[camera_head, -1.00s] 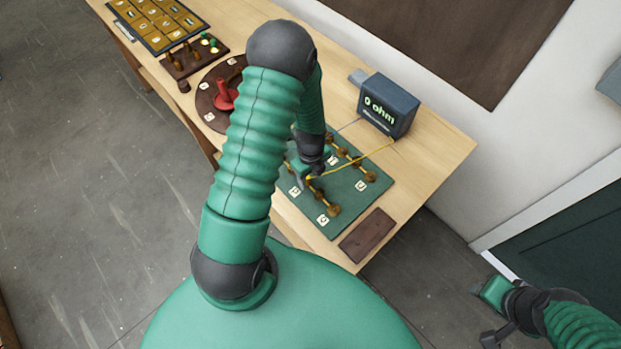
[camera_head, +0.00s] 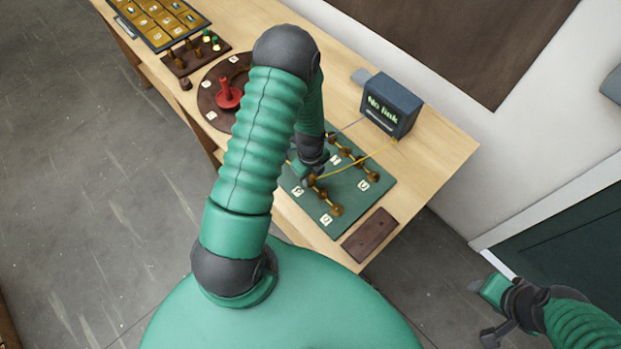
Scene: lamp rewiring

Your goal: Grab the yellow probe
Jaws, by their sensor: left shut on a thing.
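My left arm reaches over the table, and its gripper (camera_head: 309,180) is shut at the green board (camera_head: 349,202). A yellow lead (camera_head: 350,167) runs from the meter (camera_head: 390,104) to the gripper's fingertips. The yellow probe at its end is mostly hidden by the fingers, which are shut on it. The meter's screen reads "No link". A grey lead (camera_head: 350,125) also runs from the meter toward the board, its far end hidden behind my left arm.
The board carries several brown posts joined by yellow bars, with white letter tiles. A dark red block (camera_head: 369,235) lies at the table's near right end. A round dial with a red handle (camera_head: 229,95), a peg rack (camera_head: 196,52) and a gold-celled tray (camera_head: 160,20) stand further left.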

